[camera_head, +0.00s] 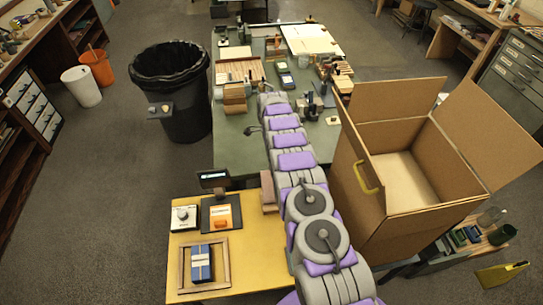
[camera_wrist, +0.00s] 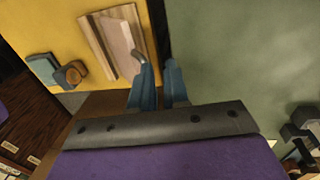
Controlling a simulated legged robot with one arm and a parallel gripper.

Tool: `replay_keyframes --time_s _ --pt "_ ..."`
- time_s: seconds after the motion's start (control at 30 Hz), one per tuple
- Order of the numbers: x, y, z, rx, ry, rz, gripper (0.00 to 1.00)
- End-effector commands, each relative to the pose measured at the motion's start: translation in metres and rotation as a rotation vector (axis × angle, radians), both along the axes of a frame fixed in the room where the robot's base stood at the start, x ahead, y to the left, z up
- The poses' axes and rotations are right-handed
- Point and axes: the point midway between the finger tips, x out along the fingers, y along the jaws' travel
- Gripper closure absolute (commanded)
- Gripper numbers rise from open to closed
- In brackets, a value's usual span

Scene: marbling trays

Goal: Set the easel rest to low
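A wooden board piece (camera_wrist: 92,38) with a paler pinkish panel (camera_wrist: 118,45) lies at the edge of the yellow surface in the wrist view. It looks like the easel rest, but I cannot be sure, nor read its setting. A grey bent peg or lever (camera_wrist: 139,56) shows at its right side. My gripper (camera_wrist: 158,68) has two blue fingers apart, with nothing seen between them. The left fingertip overlaps the peg's end in the picture; I cannot tell whether they touch. In the head view, a brown wooden block (camera_head: 268,190) shows beside my arm; my gripper cannot be made out there.
The yellow table (camera_head: 252,262) holds a dial box (camera_head: 183,217), an orange device (camera_head: 221,216) and a wooden frame (camera_head: 222,275) around a blue bundle. A cluttered green table (camera_head: 228,155) lies beyond. A large open cardboard box (camera_head: 405,232) stands right; a black bin (camera_head: 181,120) stands left.

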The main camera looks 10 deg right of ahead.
Motion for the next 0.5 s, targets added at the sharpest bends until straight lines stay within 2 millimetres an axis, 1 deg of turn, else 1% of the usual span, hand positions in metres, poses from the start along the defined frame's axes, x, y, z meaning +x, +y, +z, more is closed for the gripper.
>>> replay_keyframes --time_s 0.03,0.23,0.5 --pt "-0.008 0.000 -0.012 -0.001 0.025 0.000 0.84" --pt "-0.013 0.000 -0.015 -0.002 0.037 0.000 0.65" --pt "-0.019 0.000 -0.019 -0.003 0.053 0.001 0.64"
